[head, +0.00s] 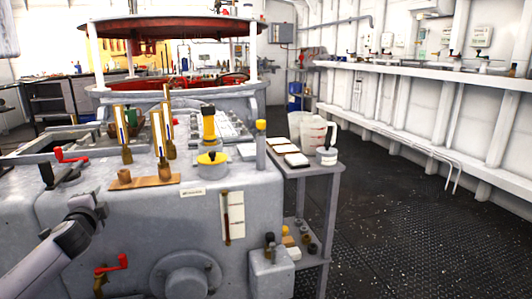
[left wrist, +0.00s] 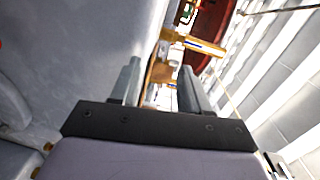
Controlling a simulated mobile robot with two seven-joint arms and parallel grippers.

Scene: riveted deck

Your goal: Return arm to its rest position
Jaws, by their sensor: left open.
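My left arm (head: 45,258) comes in from the lower left in the head view. Its dark wrist end and left gripper (head: 88,207) are in front of the grey machine housing (head: 140,225). In the left wrist view the left gripper (left wrist: 160,82) has its two grey fingers apart, with nothing held between them. Beyond the fingers that view shows brass parts (left wrist: 190,42) on the machine, apart from the gripper as far as I can tell. My right gripper is not in view.
A red crank handle (head: 72,155) and a lower red handle (head: 112,264) stick out near the gripper. Upright brass gauges (head: 124,135) stand on the housing. The deck floor (head: 420,230) at right is clear.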

